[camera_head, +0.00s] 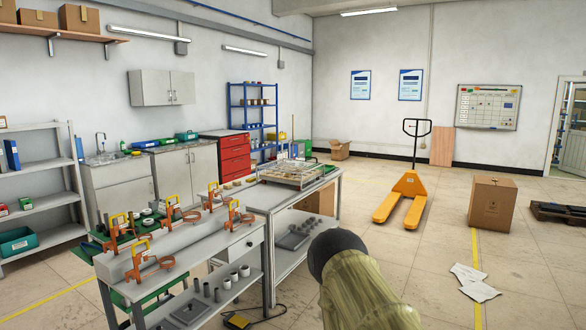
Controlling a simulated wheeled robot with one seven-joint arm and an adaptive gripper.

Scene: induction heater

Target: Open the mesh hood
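The mesh hood (292,171) appears to be the low wire-mesh frame on the far workbench (262,199), near the middle of the head view. It seems to lie flat, low over the bench top, but it is too small to tell for certain whether it is shut. Its handle and hinge cannot be made out. Part of my arm, a dark rounded end on an olive, streaked link, rises at the bottom centre, in front of and apart from the bench. My gripper does not show.
A nearer bench (190,247) carries several orange clamp fixtures (150,262). A yellow pallet jack (405,195) and a cardboard box (492,203) stand to the right. Papers (474,280) lie on the floor. Open floor lies between the far bench and pallet jack.

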